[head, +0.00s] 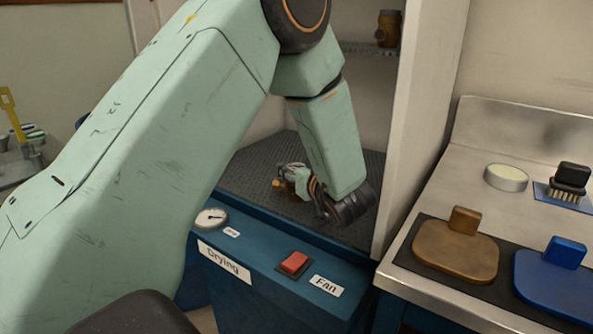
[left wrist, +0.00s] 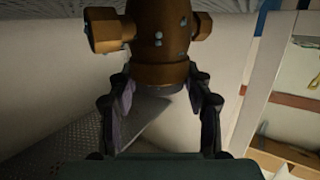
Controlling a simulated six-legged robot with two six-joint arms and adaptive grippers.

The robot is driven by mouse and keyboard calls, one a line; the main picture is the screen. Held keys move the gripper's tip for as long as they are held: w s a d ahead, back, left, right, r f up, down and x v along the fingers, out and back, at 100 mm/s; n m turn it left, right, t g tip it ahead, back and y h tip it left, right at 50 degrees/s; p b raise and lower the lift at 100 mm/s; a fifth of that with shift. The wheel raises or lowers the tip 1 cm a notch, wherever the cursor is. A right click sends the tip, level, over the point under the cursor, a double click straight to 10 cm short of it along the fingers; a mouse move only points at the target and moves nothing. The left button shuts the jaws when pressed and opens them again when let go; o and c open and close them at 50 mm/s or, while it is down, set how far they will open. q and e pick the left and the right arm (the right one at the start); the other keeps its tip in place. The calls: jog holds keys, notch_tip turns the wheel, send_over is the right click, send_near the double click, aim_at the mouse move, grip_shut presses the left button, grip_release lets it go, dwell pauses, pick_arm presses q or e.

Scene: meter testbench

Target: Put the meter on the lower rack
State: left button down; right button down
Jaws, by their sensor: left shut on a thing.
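The brass-brown meter (left wrist: 158,38) fills the top of the left wrist view, with a side port to each side and several blue drops on it. My left gripper (left wrist: 158,92) is shut on its lower body. In the head view the left gripper (head: 296,178) is inside the drying cabinet, low over the dark lower rack (head: 246,178). Only small brown bits of the meter (head: 277,184) show there; the gripper hides the rest. I cannot tell whether the meter touches the rack. My right gripper is not in view.
Another brown meter (head: 388,28) stands on the upper rack (head: 365,48). The cabinet's right wall (head: 420,120) and blue front panel (head: 265,280), with a gauge (head: 210,218) and red switch (head: 293,262), border the opening. A metal bench (head: 440,195) with pads and brushes stands right.

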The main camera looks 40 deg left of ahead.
pick_arm(q)
jog(key=c, duration=0.6)
grip_release()
jog(key=shift+r, duration=0.1)
